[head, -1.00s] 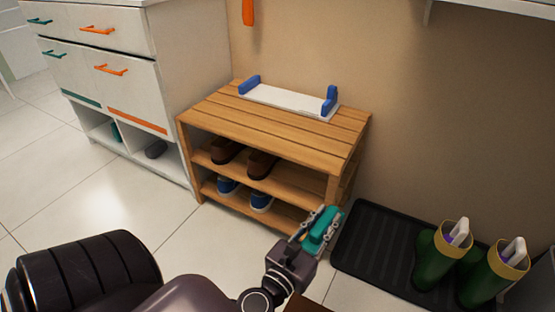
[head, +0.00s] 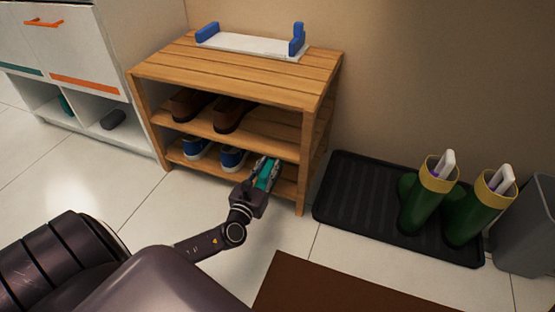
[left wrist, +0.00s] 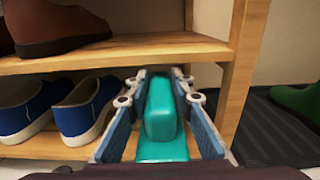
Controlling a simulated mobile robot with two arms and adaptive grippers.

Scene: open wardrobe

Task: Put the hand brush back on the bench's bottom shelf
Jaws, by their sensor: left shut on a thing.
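The teal hand brush (left wrist: 161,112) is between the fingers of my left gripper (head: 266,173), which is shut on it. In the head view the brush (head: 268,176) is at the front right of the wooden bench (head: 240,78). The left wrist view shows my left gripper (left wrist: 162,105) at the opening between the bottom shelf (left wrist: 115,142) and the shelf above. A pair of blue shoes (head: 232,157) stands on the bottom shelf, left of the brush. I cannot tell whether the brush touches the shelf. My right gripper is not in view.
Brown shoes (head: 230,115) stand on the shelf above. The bench's right front leg (left wrist: 242,65) is close to the right of my left gripper. A black tray (head: 350,205) with green boots (head: 425,200) lies to the right. A white rack (head: 255,46) sits on top.

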